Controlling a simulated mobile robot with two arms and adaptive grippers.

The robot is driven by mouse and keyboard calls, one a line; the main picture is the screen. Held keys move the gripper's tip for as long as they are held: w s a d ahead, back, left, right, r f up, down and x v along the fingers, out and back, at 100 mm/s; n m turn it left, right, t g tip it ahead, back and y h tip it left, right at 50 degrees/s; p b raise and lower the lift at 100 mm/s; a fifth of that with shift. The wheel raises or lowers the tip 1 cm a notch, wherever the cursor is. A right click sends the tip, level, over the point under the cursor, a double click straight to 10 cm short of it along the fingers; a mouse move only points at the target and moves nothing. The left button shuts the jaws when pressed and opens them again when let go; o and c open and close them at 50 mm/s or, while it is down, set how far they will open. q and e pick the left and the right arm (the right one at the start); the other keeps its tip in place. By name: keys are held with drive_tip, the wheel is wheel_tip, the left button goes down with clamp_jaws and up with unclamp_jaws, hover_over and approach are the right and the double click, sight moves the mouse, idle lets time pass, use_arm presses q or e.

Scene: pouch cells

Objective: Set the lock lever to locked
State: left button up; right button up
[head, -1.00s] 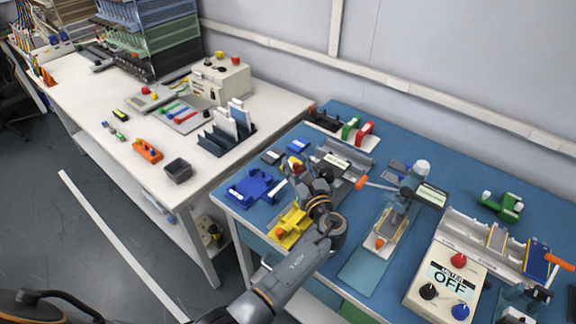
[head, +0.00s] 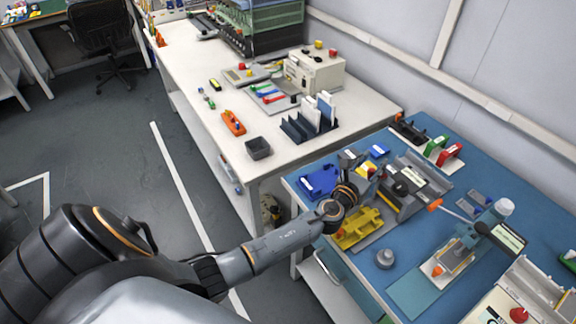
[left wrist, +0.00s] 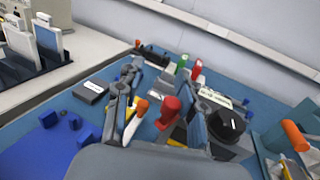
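My left gripper (head: 368,172) is over the blue bench, at the near end of a grey fixture with a white label (head: 435,184). In the left wrist view its two fingers (left wrist: 166,98) are apart. A red knob (left wrist: 169,108) and a white lever-like piece with an orange end (left wrist: 137,117) show between them; I cannot tell whether either is touched. A black round knob (left wrist: 228,125) is just right of the right finger; it also shows in the head view (head: 402,189). I cannot tell which part is the lock lever. My right gripper is not seen.
A blue block fixture (head: 318,181) and a yellow fixture (head: 357,229) lie near the gripper. A press with an orange-tipped handle (head: 436,205) stands to the right, and a grey weight-like piece (head: 385,259) in front. Red and green clamps (head: 449,155) stand behind.

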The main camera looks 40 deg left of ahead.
use_arm(q)
drive_tip(key=s+a+f+n+b, duration=0.2)
drive_tip(key=s+a+n+b, duration=0.8)
drive_tip(key=s+n, duration=0.3)
drive_tip(key=s+d+f+n+g+y, duration=0.1)
drive_tip(key=s+f+n+g+y, duration=0.2)
drive_tip(key=s+f+n+g, duration=0.6)
drive_tip(key=s+f+n, duration=0.4)
drive_tip(key=f+n, duration=0.3)
drive_tip(key=shift+s+d+f, duration=0.15)
drive_tip(key=shift+d+f, duration=0.05)
drive_tip(key=shift+f, duration=0.2)
